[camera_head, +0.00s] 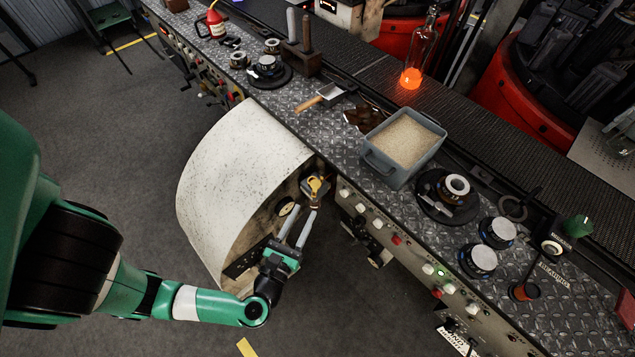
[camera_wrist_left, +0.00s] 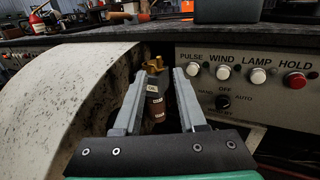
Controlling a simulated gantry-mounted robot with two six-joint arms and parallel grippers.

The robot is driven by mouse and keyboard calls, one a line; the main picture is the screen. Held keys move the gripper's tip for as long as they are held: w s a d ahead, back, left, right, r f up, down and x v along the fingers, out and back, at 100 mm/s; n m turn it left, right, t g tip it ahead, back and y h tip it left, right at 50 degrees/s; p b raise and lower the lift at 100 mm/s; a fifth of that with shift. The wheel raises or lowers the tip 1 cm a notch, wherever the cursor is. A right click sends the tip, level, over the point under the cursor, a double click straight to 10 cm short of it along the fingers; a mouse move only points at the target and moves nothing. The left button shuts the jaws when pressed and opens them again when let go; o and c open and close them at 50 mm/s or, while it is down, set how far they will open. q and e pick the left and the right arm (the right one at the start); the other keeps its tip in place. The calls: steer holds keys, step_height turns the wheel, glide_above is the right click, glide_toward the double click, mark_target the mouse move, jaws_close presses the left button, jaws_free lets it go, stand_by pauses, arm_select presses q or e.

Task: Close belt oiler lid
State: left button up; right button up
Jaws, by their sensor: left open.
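The belt oiler shows in the head view as a small brass-yellow fitting (camera_head: 316,186) at the front edge of the bench, beside the white curved guard. In the left wrist view its brass top (camera_wrist_left: 154,65) sits above a dark reddish-brown body (camera_wrist_left: 155,105). The top looks uneven, and I cannot tell the lid's exact angle. My left gripper (camera_head: 304,211) is open and empty, with its two grey fingers pointing at the oiler. In the left wrist view the fingers (camera_wrist_left: 159,78) appear on either side of the oiler, with no clear contact. My right gripper is not in view.
The white guard (camera_head: 235,165) stands close to the left. A control panel with buttons (camera_wrist_left: 258,75) is close on the right. A grey sand bin (camera_head: 376,160) and a glowing bottle (camera_head: 411,77) stand on the bench. The floor in front is clear.

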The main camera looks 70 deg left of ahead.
mark_target(315, 191)
arm_select(q)
steer(key=b+x, duration=0.1)
steer(key=x, duration=1)
steer(key=shift+c, duration=0.2)
jaws_close()
